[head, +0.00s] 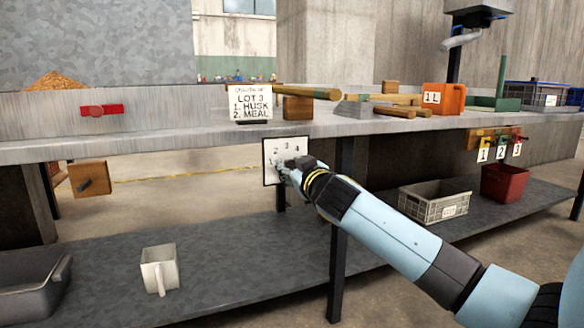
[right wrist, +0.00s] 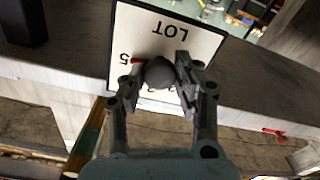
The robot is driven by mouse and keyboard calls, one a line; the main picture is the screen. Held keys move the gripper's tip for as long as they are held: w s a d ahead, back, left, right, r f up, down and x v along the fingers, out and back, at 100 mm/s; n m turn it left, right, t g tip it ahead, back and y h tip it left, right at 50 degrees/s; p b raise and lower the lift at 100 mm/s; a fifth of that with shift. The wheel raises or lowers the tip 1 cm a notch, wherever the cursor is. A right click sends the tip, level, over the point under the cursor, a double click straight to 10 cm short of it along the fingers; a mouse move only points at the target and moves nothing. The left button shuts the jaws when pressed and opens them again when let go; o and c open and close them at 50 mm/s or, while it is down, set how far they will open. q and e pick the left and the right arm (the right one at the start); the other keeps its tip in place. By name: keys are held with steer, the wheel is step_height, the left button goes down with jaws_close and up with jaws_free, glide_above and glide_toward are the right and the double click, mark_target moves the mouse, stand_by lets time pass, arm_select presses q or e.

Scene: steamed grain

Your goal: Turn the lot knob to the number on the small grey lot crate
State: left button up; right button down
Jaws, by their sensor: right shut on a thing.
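The lot knob (right wrist: 160,72) is a dark round knob on a white plate (head: 270,152) hung below the bench edge. In the right wrist view the plate (right wrist: 122,28) is upside down, with LOT and a 5 readable. A small red mark at the knob's side points toward the 5. My right gripper (right wrist: 158,78) is shut on the knob; in the head view the gripper (head: 287,172) covers the lower plate. A grey crate (head: 425,208) with a small label stands on the lower shelf; its label is too small to read. My left gripper is not in view.
A white card (head: 250,103) on the bench seems to read LOT 3, husk, meal. Another labelled grey crate (head: 535,97) is at the back right.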

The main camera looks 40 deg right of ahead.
steer(key=shift+f, duration=0.2)
steer(key=c, duration=0.9)
jaws_free()
steer(key=shift+r, duration=0.15)
steer(key=shift+c, duration=0.2)
steer(key=shift+s, duration=0.15)
steer(key=shift+s+a, duration=0.1)
steer(key=shift+s, duration=0.25)
steer(key=v, duration=1.1)
steer(key=shift+s, duration=0.1)
